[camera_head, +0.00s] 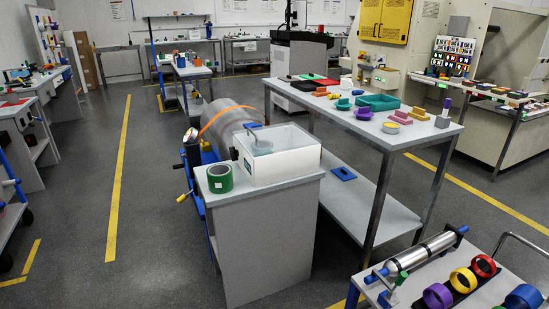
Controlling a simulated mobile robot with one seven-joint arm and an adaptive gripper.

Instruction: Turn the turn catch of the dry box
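No turn catch can be made out, and I cannot tell for sure which thing is the dry box. A yellow two-door cabinet (385,22) is on the back wall at upper right, with small dark fittings too small to tell apart. My gripper is not in view.
A green tape roll (220,179) lies left of the white box on the grey cabinet top (235,197). A long table (430,128) with coloured parts stands behind right. A cart (500,285) with a silver cylinder (418,252) and rings is at lower right.

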